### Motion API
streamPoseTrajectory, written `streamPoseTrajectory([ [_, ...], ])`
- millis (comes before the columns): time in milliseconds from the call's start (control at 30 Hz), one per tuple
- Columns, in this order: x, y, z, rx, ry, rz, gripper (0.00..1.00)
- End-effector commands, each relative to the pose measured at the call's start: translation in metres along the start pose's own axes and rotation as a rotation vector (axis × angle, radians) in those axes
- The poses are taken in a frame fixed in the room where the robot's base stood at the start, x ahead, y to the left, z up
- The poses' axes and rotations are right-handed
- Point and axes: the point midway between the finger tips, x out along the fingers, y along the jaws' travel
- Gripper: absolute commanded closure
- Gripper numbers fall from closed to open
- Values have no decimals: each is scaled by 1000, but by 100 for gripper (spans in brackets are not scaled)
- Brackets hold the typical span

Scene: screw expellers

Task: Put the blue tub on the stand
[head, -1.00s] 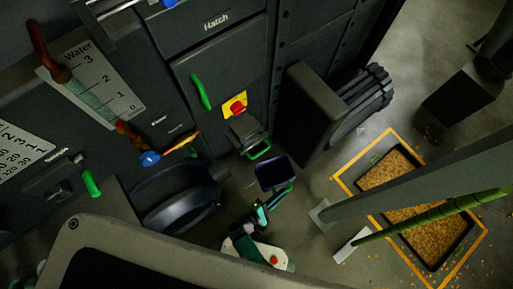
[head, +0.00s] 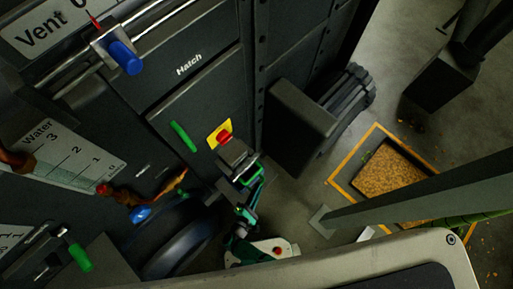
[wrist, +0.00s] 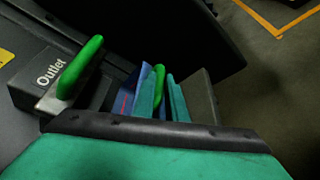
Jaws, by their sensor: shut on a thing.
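My gripper (wrist: 161,95) has teal fingers shut on a green handle in the wrist view. The blue tub (wrist: 137,86) shows there as a narrow blue side with a red line, just beyond the fingers. Most of it is hidden. In the head view my gripper (head: 250,190) is just below the grey outlet box (head: 237,158) under the red button; the tub cannot be made out clearly there. Whether the tub touches the outlet I cannot tell. I cannot pick out the stand with certainty.
The block marked Outlet (wrist: 50,78), with a green lever, is close left of the tub. A dark round vessel (head: 185,240) stands left of my arm. A dark motor-like block (head: 300,125) is at right. A floor tray of brown grain (head: 385,172) lies farther right.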

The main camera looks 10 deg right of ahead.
Motion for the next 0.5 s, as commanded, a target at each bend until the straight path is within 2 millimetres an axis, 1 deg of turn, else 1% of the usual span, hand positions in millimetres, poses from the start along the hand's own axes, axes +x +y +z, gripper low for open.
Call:
streamPoseTrajectory([
  [300, 6, -26, -18, -2, 3, 1, 100],
  [500, 10, -38, -25, -2, 2, 2, 100],
])
